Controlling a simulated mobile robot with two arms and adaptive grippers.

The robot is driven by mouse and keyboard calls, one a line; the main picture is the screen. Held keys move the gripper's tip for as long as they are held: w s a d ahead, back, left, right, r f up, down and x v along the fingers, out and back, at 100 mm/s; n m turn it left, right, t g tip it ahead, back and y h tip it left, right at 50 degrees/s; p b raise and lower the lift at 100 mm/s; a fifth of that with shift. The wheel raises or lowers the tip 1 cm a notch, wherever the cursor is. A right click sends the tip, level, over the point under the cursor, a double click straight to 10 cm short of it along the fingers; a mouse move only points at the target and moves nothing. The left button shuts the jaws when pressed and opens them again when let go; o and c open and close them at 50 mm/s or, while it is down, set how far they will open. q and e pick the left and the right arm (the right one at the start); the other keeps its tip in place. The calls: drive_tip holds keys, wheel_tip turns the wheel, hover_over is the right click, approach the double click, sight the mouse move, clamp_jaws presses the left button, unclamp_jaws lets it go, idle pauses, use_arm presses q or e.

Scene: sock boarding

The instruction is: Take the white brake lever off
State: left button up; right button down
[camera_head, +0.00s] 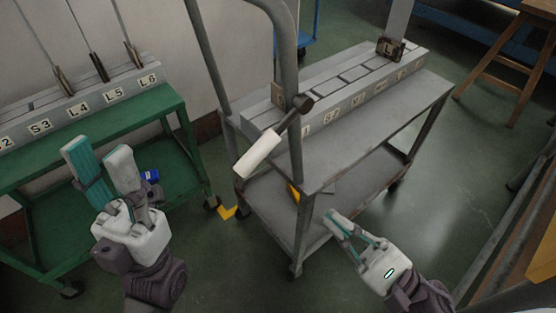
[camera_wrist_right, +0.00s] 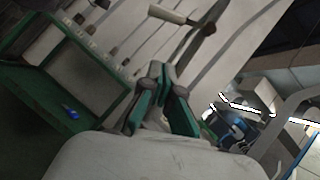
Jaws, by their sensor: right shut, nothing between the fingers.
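The white brake lever (camera_head: 258,153) is a white grip on a dark arm with a round pivot, at the handle post of the grey cart, tilted down to the left. It also shows at the top of the right wrist view (camera_wrist_right: 172,14). My left gripper (camera_head: 98,150) is left of the lever, fingers up and apart, with nothing seen between them. My right gripper (camera_head: 333,216) is below and right of the lever, in front of the cart. It is shut and empty, and clear of the lever. Its fingertips meet in the right wrist view (camera_wrist_right: 158,74).
The grey cart (camera_head: 345,165) carries a row of labelled slots, with a lower shelf. Its tubular handle (camera_head: 291,100) rises beside the lever. A green cart (camera_head: 120,118) with labelled slots stands left, a blue item (camera_head: 149,176) on its lower shelf. A wooden stool (camera_head: 497,60) stands far right.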

sight(268, 141)
drive_tip(key=shift+s+r, duration=0.1)
drive_tip(key=shift+s, duration=0.05)
drive_tip(key=shift+a, duration=0.1)
drive_tip(key=s+r+p+x, duration=0.2)
drive_tip(key=x, duration=1)
drive_tip(key=shift+w+a+r+p, duration=0.15)
drive_tip(key=shift+w+a+p, duration=0.05)
drive_tip(key=shift+a+p, duration=0.1)
drive_tip(key=shift+w, duration=0.15)
